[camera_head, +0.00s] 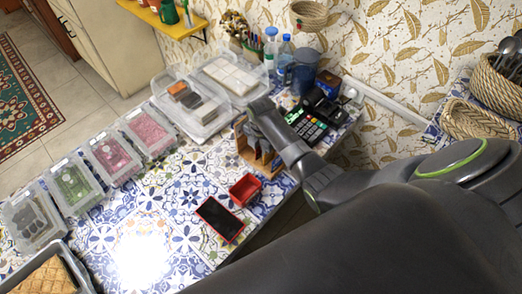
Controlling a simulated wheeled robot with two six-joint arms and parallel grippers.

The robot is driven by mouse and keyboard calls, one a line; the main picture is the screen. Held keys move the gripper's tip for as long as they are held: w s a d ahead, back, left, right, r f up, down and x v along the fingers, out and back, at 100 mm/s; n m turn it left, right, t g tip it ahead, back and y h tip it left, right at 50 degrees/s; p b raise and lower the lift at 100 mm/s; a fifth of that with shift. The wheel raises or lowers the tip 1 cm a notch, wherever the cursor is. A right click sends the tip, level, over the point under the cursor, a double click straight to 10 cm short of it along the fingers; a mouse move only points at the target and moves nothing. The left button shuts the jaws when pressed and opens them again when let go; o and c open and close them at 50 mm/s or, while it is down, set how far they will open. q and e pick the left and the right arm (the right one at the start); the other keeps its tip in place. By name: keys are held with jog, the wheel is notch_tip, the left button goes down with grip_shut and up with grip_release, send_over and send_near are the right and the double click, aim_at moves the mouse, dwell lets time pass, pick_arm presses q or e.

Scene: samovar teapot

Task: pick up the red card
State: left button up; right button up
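I cannot make out a plain red card for certain. A flat black slab with a red edge (220,218), like a phone in a red case, lies on the blue-patterned tiled counter (185,222). A small open red tray (245,188) sits just behind it. My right gripper (266,153) reaches down at a wooden holder (241,139), behind the red tray and beside the card terminal. Its fingers are dark and partly overlap the holder, so whether they are open or hold anything is unclear. My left gripper is not in view.
A card terminal (306,127) stands right of the holder. Clear lidded boxes, including one with pink contents (148,130), line the counter's left side. The counter's front middle is clear.

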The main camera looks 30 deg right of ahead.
grip_shut()
notch_tip(320, 180, up, 10)
jog(key=shift+f+b, duration=0.1)
jog(key=shift+b, duration=0.3)
jog(key=shift+r+p, duration=0.45)
jog(key=shift+r, duration=0.2)
notch_tip(320, 180, up, 4)
jog(key=p, duration=0.5)
